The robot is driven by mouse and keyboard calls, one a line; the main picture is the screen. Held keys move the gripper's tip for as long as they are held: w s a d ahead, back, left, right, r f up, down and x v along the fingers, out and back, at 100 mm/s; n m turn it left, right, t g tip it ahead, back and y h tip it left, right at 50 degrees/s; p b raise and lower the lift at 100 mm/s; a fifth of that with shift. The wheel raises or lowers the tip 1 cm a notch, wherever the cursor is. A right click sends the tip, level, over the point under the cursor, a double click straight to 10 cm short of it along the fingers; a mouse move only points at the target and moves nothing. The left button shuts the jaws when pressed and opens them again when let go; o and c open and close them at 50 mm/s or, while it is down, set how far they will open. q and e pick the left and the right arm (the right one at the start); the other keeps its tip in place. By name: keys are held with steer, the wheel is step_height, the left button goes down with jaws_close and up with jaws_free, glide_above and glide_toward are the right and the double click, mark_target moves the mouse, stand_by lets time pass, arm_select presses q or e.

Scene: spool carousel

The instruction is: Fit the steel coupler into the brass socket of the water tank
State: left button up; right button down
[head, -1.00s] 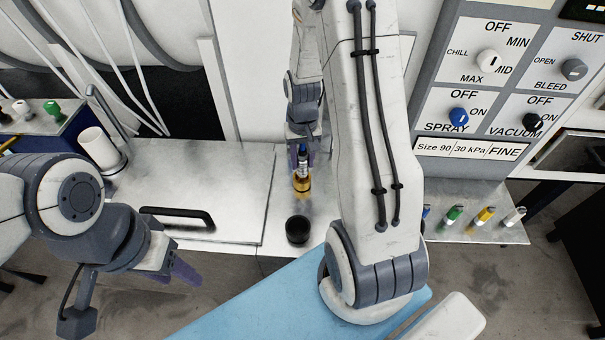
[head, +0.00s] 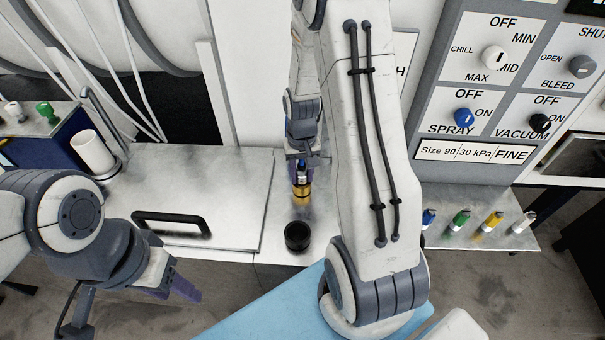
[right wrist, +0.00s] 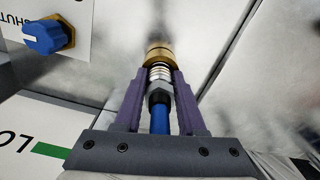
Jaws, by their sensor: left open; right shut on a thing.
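The brass socket (head: 302,194) stands on the pale metal top right of the middle of the counter in the head view. The steel coupler (right wrist: 159,75), with a blue hose (right wrist: 159,118) behind it, is between the purple fingers of my right gripper (right wrist: 160,80), which is shut on it. In the right wrist view the coupler's front end meets the brass socket (right wrist: 159,54). I cannot tell how deep it sits. In the head view my right gripper (head: 301,175) is directly above the socket. My left gripper (head: 178,288) is open and empty at the lower left.
A knob panel (head: 500,80) and several coloured plugs (head: 460,222) are on the right.

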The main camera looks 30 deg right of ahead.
steer(key=shift+s+a+f, duration=0.1)
steer(key=shift+s+f, duration=0.05)
steer(key=shift+f, duration=0.25)
steer(key=c, duration=0.5)
jaws_free()
step_height(320, 180, up, 12)
steer(key=shift+r, duration=0.7)
steer(key=s+a+r+n, duration=0.2)
steer(key=a+n, duration=0.1)
steer(key=a, duration=0.7)
steer(key=s+a+r+n+y, duration=0.1)
steer(key=s+a+n, duration=0.8)
steer(key=s+a, duration=0.5)
steer(key=s, duration=0.3)
steer(key=shift+a+r, duration=0.2)
steer(key=shift+r, duration=0.05)
